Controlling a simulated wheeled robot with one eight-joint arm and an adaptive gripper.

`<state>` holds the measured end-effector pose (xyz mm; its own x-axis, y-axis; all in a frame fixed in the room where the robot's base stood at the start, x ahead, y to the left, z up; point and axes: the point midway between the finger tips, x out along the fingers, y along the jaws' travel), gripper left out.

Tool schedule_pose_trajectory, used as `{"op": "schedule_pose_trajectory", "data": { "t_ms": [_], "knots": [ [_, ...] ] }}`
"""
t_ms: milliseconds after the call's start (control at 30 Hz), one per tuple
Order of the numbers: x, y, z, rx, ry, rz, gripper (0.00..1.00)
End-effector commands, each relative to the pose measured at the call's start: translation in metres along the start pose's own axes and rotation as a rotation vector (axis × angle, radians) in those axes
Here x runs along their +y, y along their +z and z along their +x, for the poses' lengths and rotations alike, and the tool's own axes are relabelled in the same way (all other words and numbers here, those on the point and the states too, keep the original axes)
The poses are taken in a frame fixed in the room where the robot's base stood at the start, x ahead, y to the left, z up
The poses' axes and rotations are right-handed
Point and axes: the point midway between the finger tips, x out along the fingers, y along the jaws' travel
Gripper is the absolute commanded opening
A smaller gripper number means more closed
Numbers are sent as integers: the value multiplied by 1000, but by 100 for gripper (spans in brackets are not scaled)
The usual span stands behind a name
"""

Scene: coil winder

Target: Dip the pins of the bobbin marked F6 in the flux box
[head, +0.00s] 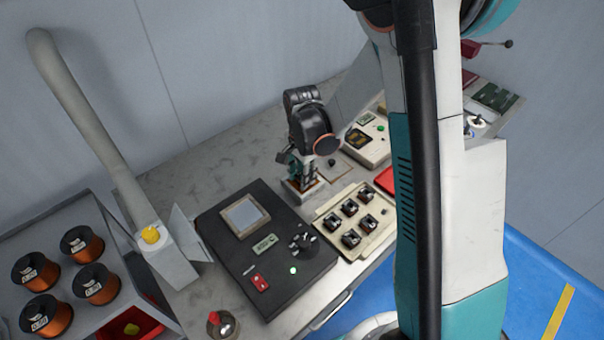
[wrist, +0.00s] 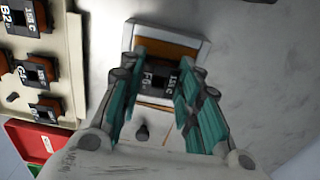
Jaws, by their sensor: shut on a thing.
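My gripper (head: 304,172) points down over the flux box (head: 291,193), a small pale-rimmed box on the bench. In the wrist view my gripper (wrist: 162,72) has its teal fingers shut on the dark bobbin marked F6 (wrist: 158,79). The bobbin is over the opening of the flux box (wrist: 203,47), whose amber-brown inside shows beyond it. The bobbin's pins are hidden beneath it, so I cannot tell whether they touch the flux.
A cream tray (head: 330,222) of several other bobbins stands close beside the flux box. A black machine panel (head: 231,252) is to the left and a cream instrument (head: 373,150) to the right. Copper spools (head: 86,243) fill a rack at far left. Bare bench (head: 206,160) lies behind.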

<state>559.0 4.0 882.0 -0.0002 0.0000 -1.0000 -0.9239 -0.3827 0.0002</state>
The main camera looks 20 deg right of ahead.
Motion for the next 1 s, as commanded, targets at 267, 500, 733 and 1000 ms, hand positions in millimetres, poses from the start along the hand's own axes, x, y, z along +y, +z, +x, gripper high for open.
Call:
{"op": "schedule_pose_trajectory", "data": {
  "t_ms": [267, 500, 733, 1000],
  "knots": [
    [0, 0, -6, 0, 0, 0, 8],
    [0, 0, -22, 0, 0, 0, 8],
    [0, 0, -36, 0, 0, 0, 8],
    [0, 0, -53, 0, 0, 0, 8]
  ]
}}
